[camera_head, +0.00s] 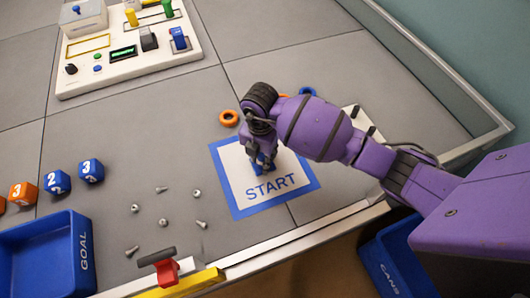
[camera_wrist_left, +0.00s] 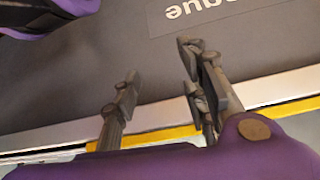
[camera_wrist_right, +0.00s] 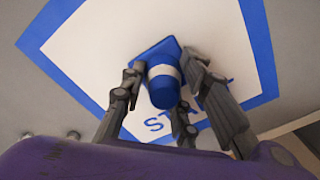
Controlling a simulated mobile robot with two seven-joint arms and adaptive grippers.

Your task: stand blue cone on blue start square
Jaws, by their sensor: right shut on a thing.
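The blue cone (camera_wrist_right: 164,88), with a white band, is between the fingers of my right gripper (camera_wrist_right: 168,82) in the right wrist view. Its tip points toward the camera and its square base away. The cone is over the white inside of the blue-bordered start square (camera_head: 223,183); I cannot tell whether its base touches the mat. In the head view my right gripper (camera_head: 262,155) hides most of the cone. My left gripper (camera_wrist_left: 160,85) is open and empty near a yellow-and-silver edge in the left wrist view; it is not in the head view.
Orange ring (camera_head: 229,118) and blue ring (camera_head: 307,91) lie behind the square. Several loose screws (camera_head: 196,193) lie left of it. A blue GOAL tray (camera_head: 50,260), numbered cubes (camera_head: 57,182) and a control panel (camera_head: 130,62) stand farther left. A blue bin (camera_head: 385,262) is below the table edge.

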